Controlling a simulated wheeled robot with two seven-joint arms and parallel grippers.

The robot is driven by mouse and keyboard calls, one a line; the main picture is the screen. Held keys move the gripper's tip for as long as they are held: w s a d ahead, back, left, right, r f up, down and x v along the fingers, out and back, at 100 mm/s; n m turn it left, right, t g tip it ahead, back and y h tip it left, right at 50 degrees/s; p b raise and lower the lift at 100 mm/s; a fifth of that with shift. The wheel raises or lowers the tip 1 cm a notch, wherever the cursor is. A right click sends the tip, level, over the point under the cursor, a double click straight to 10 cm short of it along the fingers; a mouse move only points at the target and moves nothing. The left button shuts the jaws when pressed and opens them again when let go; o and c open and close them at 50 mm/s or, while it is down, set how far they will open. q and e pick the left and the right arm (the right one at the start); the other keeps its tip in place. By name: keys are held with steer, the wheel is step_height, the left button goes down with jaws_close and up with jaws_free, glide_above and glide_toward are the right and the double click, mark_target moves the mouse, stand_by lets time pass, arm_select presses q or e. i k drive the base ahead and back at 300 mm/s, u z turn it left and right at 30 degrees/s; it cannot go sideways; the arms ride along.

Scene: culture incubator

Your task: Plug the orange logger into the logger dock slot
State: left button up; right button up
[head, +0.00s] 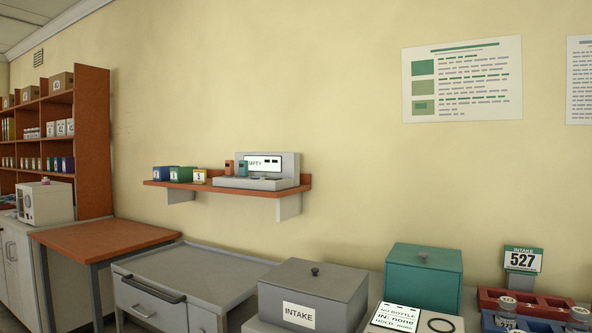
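A small orange block (229,167), which looks like the orange logger, stands upright on the wall shelf (216,194), at the left side of a grey dock unit (292,166). Whether it sits in the dock or behind it I cannot tell. A similar teal block (243,169) stands just right of it, in front of the dock's panel. The dock has a pale base and a white display whose partly covered text seems to read EMPTY. The dock's slot is too small to make out. Neither of my grippers shows in the head view.
Blue, green and yellow boxes (183,174) stand left on the shelf. Below are a grey drawer cart (190,268), a grey INTAKE box (325,283), a teal box (424,272) and a red rack (490,297). A wooden table (105,237) stands at left.

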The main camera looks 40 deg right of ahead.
mark_target(229, 164)
steer(key=z, duration=1)
steer(key=k, duration=0.45)
steer(key=u, duration=0.9)
steer(key=i, duration=0.7)
steer(key=z, duration=1.3)
